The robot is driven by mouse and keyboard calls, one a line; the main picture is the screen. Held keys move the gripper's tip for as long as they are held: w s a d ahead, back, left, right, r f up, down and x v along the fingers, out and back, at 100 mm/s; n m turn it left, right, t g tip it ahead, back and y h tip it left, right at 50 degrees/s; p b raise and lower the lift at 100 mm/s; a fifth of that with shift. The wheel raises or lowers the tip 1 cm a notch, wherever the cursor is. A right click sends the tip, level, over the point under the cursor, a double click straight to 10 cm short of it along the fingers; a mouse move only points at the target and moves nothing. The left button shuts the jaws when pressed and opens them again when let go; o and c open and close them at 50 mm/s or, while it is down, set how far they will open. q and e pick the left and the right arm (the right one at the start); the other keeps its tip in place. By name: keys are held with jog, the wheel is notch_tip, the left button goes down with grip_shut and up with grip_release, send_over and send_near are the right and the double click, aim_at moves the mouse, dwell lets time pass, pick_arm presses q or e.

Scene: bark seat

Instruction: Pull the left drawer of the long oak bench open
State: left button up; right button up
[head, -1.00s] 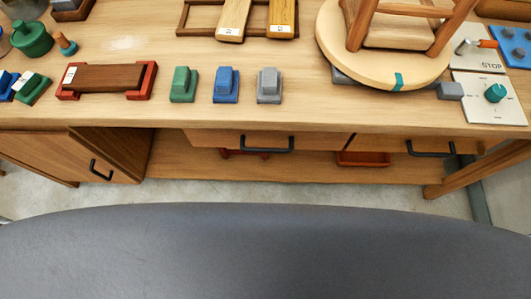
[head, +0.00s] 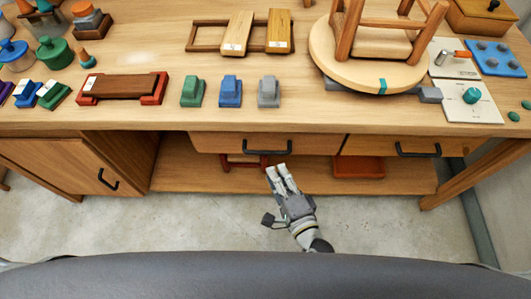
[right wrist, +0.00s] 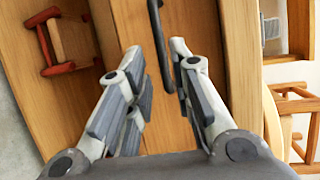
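The long oak bench (head: 380,115) fills the upper part of the head view. Its left drawer (head: 215,143) sits under the top, with a black bar handle (head: 267,151); the drawer looks shut. My right gripper (head: 277,171) is below that handle, fingers pointing towards the drawer. In the right wrist view my right gripper (right wrist: 156,50) is open and empty, its two fingers apart. The handle (right wrist: 159,45) shows between the fingertips in the picture; I see no contact. My left gripper is not in view.
A right drawer (head: 370,147) with its own handle and a cabinet door (head: 50,165) at the left flank the left drawer. A low shelf (head: 215,180) holds red items. The top carries several blocks and an upturned stool (head: 345,55). Floor in front is clear.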

aim_at(266, 152)
jog(key=x, duration=0.9)
jog(key=shift+w+a+f, duration=0.1)
jog(key=shift+w, duration=0.05)
grip_shut()
